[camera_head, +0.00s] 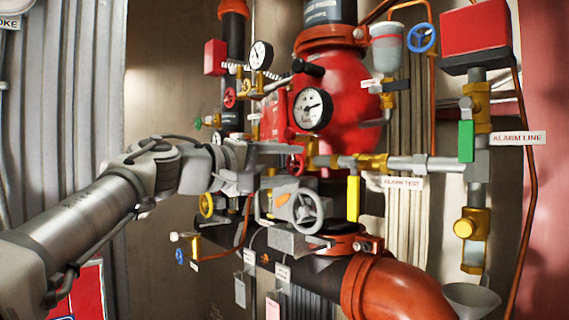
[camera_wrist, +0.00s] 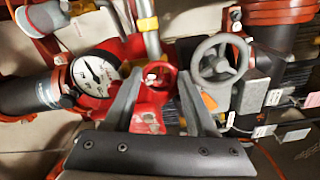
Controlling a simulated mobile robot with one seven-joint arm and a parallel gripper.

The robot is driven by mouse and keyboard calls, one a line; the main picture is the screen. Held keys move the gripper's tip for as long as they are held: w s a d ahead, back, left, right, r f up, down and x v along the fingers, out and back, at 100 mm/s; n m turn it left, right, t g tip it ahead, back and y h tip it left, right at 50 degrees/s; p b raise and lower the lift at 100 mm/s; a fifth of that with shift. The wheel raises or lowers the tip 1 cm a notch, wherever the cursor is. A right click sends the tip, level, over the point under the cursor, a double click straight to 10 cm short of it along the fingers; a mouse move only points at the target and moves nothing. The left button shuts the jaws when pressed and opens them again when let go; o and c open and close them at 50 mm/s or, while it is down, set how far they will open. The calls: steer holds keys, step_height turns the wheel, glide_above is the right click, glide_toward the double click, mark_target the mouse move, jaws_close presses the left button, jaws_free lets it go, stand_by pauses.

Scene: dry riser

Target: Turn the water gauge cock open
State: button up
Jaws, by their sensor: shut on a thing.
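A small red handwheel (camera_head: 297,158) sits beside the red valve body, below a white dial gauge (camera_head: 312,109); I take it for the water gauge cock, but no readable label confirms this. In the wrist view the red handwheel (camera_wrist: 160,76) lies between the two grey fingertips of my gripper (camera_wrist: 160,80), which is shut on it. The gauge (camera_wrist: 95,74) shows just left of the fingers. In the head view my gripper (camera_head: 290,150) reaches in from the left, and its fingers partly hide the wheel.
A grey handwheel (camera_head: 304,208) stands just below, and shows close to the right finger in the wrist view (camera_wrist: 221,60). A brass and grey pipe (camera_head: 400,163) with a yellow lever (camera_head: 353,198) runs right. A green lever (camera_head: 466,141) is farther right. Open space lies at left.

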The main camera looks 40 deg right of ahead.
steer(key=shift+r+n, duration=0.1)
steer(key=shift+n, duration=0.4)
steer(key=o, duration=1.4)
